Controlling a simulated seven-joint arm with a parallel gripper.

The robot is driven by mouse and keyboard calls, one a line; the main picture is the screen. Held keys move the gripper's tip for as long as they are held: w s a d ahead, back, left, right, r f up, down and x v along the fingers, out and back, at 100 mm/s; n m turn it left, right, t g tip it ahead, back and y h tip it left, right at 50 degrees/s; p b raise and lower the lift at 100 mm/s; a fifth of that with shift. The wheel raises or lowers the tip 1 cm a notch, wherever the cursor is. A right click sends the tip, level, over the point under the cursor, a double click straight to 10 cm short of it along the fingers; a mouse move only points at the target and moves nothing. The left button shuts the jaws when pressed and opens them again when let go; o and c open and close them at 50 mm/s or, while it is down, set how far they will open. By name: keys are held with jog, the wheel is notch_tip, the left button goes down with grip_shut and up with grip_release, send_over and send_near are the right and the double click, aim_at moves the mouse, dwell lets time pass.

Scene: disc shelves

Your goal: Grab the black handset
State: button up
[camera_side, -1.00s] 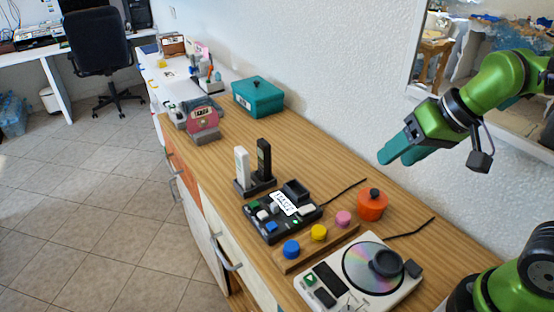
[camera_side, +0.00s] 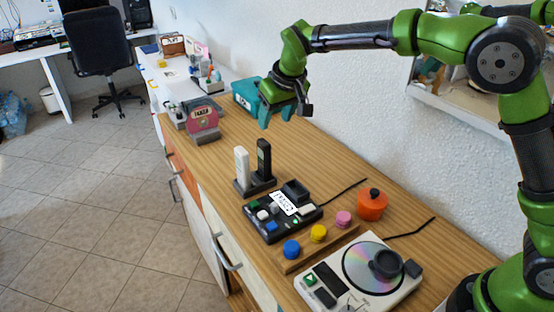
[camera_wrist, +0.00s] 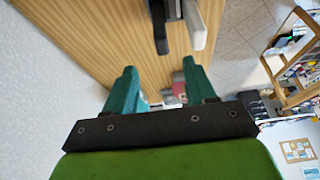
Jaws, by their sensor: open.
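The black handset (camera_side: 264,160) stands upright in a dark dock (camera_side: 254,188) on the wooden counter, right beside a white handset (camera_side: 241,168). In the wrist view the black handset (camera_wrist: 158,28) shows at the top, ahead of my fingertips, with the white handset (camera_wrist: 195,24) just right of it. My gripper (camera_side: 277,116) is above and slightly behind the handsets in the side view, apart from them. Its teal fingers are spread with nothing between them, as the wrist view also shows at my gripper (camera_wrist: 163,82).
A black button box (camera_side: 283,215), a wooden strip with coloured knobs (camera_side: 290,262), an orange pot (camera_side: 371,206) and a disc player (camera_side: 345,285) stand nearer. A teal box (camera_side: 243,95) and a red device (camera_side: 203,122) stand farther back. The wall borders the counter's right side.

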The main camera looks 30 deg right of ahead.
aim_at(264, 151)
jog(key=x, duration=1.5)
jog(key=shift+s, duration=0.1)
grip_shut()
